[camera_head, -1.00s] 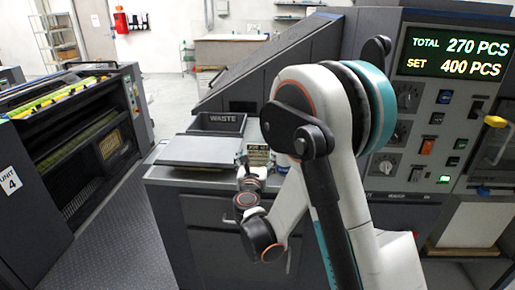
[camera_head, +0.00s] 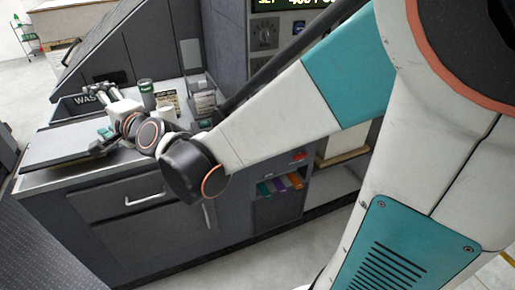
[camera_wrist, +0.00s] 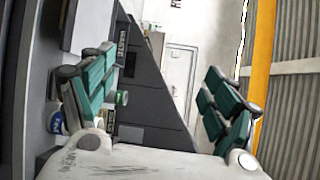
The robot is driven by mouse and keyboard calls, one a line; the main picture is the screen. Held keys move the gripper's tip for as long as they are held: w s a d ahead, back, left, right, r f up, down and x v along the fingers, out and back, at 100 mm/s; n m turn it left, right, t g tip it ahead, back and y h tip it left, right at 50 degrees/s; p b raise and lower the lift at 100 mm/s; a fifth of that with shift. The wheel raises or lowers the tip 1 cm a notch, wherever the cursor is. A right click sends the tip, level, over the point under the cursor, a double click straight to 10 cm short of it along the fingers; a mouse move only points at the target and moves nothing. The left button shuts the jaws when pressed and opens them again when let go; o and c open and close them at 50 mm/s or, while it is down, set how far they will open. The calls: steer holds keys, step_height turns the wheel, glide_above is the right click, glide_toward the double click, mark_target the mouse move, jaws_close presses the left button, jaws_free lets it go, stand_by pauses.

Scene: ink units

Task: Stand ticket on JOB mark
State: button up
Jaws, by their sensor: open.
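A small pale card with dark print, which looks like the ticket (camera_head: 168,102), stands on the counter in the head view, right of my wrist and beside a grey-green can (camera_head: 147,94). Its print is too small to read surely, and I cannot make out the JOB mark. My gripper (camera_head: 98,115) is left of the card, above the counter near the waste bin. In the wrist view my gripper (camera_wrist: 160,88) has its teal-padded fingers wide apart with nothing between them. The can (camera_wrist: 122,98) shows just past the left finger, which partly hides the things there.
The waste bin (camera_head: 74,107) and a flat grey board (camera_head: 62,147) are on the counter at left. A small grey holder (camera_head: 204,101) stands right of the card. The sloped machine housing (camera_head: 122,45) rises behind. Open floor lies at the far left.

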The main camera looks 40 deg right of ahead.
steer(key=s+d+f+n+g+h, duration=0.1)
steer(key=s+d+f+n+g, duration=0.2)
steer(key=s, duration=0.6)
steer(key=s+d+f+n+g+h, duration=0.1)
steer(key=s+d+f+n+g, duration=0.2)
steer(key=s+n, duration=0.5)
steer(key=s+d+f+n+g+h, duration=0.1)
steer(key=s+d+f+n+g, duration=0.2)
steer(key=s, duration=0.7)
steer(key=d+f+n, duration=0.1)
steer(key=n, duration=0.1)
steer(key=shift+s+d+f+n+g+h, duration=0.25)
steer(key=shift+s+f+n+g+h, duration=0.05)
steer(key=shift+s+f+n+h, duration=0.1)
